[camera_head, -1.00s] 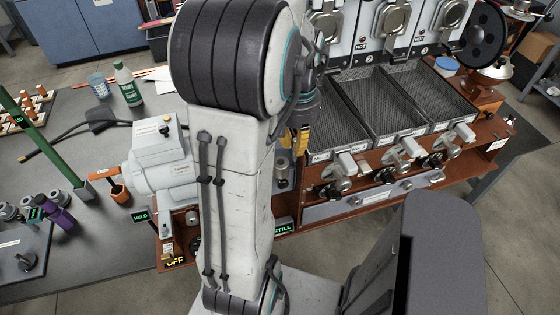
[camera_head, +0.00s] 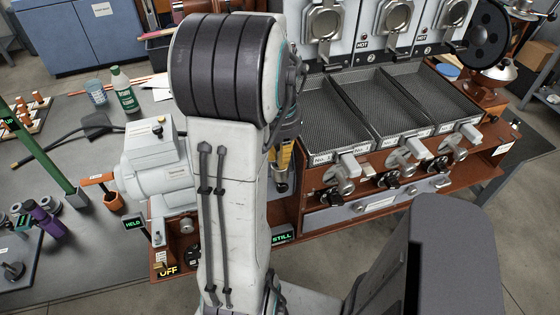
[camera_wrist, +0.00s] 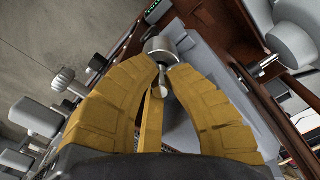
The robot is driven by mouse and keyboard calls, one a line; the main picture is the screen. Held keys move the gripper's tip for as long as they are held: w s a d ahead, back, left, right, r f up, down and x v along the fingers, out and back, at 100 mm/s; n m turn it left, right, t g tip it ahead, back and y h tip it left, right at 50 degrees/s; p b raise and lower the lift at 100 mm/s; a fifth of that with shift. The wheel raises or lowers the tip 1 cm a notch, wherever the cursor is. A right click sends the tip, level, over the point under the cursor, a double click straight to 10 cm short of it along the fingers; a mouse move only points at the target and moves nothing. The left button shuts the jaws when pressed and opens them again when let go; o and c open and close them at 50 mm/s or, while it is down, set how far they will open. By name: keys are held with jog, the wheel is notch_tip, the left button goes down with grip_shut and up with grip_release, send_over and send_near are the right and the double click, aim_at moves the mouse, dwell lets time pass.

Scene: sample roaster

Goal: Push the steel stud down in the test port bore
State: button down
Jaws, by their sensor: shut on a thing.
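My gripper (camera_wrist: 160,68) has its yellow fingers closed around a slim grey metal piece (camera_wrist: 163,84) that looks like the steel stud. A wider steel cylinder (camera_wrist: 158,46) sits just beyond the fingertips; I cannot tell whether it is part of the stud or of the port. In the head view my gripper (camera_head: 281,165) points down behind my forearm, with a small steel part (camera_head: 281,186) under it, in front of the roaster's left end. The test port bore is not clearly visible, so the stud's depth cannot be told.
The roaster's mesh cooling trays (camera_head: 390,105) and its row of knobs and levers (camera_head: 345,172) are close on the right. A grey motor (camera_head: 160,175) stands on the left.

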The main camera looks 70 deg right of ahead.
dwell(0.3)
jog(key=shift+f, duration=0.2)
jog(key=c, duration=1.4)
grip_release()
jog(key=shift+r, duration=0.1)
notch_tip(320, 180, up, 12)
jog(key=shift+r+p, duration=0.15)
jog(key=shift+p, duration=0.45)
